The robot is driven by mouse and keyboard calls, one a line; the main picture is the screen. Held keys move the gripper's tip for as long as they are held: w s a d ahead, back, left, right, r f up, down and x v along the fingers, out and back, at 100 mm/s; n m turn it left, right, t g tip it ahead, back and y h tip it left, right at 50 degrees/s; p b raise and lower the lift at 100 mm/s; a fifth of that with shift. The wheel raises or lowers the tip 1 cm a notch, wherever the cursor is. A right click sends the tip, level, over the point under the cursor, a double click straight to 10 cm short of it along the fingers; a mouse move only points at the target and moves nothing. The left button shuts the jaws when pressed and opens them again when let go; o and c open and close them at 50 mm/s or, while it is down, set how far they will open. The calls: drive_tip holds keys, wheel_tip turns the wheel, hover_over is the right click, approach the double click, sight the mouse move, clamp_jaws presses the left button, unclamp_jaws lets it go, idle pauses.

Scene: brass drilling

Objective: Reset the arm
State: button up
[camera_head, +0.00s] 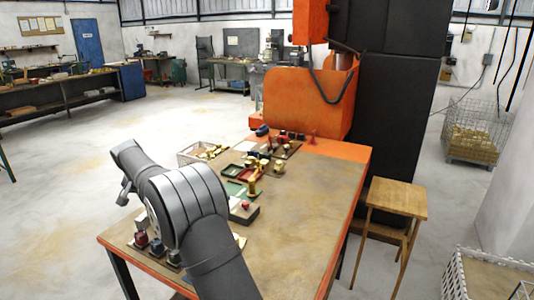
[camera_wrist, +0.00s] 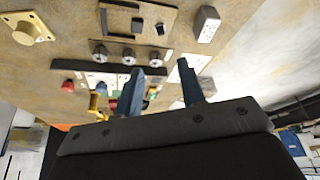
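My arm (camera_head: 190,200) reaches over the left side of the workbench (camera_head: 310,200) in the head view. My gripper's fingers do not show clearly there. In the wrist view my gripper (camera_wrist: 160,68) has two blue fingers standing apart, with nothing seen between them. My gripper appears to be apart from these parts, though the exact distance cannot be told.
An orange machine (camera_head: 305,100) stands behind, a wooden stool (camera_head: 398,196) at right. The wrist view shows a brass flange (camera_wrist: 28,28) and a grey box (camera_wrist: 206,24). The bench's right front is clear.

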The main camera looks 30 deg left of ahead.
drive_tip(key=x, duration=1.6)
drive_tip(key=shift+w, duration=0.1)
drive_tip(key=shift+r, duration=0.15)
